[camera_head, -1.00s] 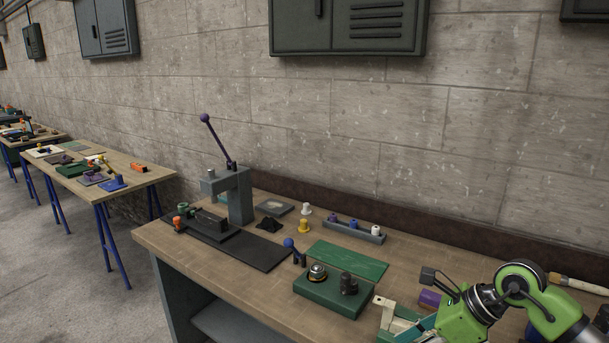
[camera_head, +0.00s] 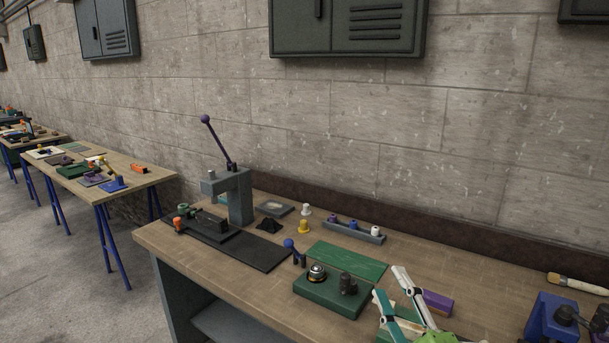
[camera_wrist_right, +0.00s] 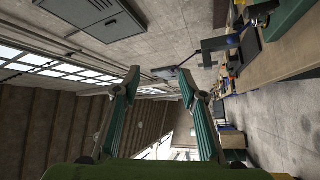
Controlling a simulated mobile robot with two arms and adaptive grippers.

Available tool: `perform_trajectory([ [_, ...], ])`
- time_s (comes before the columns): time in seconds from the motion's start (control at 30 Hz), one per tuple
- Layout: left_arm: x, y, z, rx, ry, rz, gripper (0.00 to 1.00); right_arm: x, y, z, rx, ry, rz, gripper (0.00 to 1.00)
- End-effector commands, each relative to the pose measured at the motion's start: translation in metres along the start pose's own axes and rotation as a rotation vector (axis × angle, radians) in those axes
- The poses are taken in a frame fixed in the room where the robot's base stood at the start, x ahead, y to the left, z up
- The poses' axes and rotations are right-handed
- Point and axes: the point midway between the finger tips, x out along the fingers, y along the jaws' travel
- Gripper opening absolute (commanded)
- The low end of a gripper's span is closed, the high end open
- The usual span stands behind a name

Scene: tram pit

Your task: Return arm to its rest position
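My right gripper (camera_head: 391,284) shows at the bottom of the head view, in front of the bench's right part. Its two pale and teal fingers stand apart and point up. In the right wrist view, the right gripper (camera_wrist_right: 158,76) is open, with nothing between its fingertips. That view looks sideways past the wall, windows and bench. Only a little of the green wrist shows in the head view at the bottom edge. My left gripper is in neither view.
The wooden bench (camera_head: 478,288) carries a lever press (camera_head: 238,195), a green block with knobs (camera_head: 332,293), a green mat (camera_head: 346,260), a purple block (camera_head: 437,302), a blue fixture (camera_head: 551,321) and a brush (camera_head: 577,284). A wall cabinet (camera_head: 347,28) hangs above.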

Motion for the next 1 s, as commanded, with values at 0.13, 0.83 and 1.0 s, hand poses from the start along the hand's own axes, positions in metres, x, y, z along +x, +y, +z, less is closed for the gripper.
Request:
perform_trajectory([
  [0.13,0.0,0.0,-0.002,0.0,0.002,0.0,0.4,-0.051,-0.055,0.065,0.296,-0.345,-0.147,0.39],
  [0.83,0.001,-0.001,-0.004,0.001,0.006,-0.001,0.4,-0.36,-0.235,0.068,0.952,-1.351,-0.835,0.39],
  [1.0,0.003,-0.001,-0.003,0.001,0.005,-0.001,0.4,-0.361,-0.28,0.087,0.942,-1.361,-0.845,0.39],
])
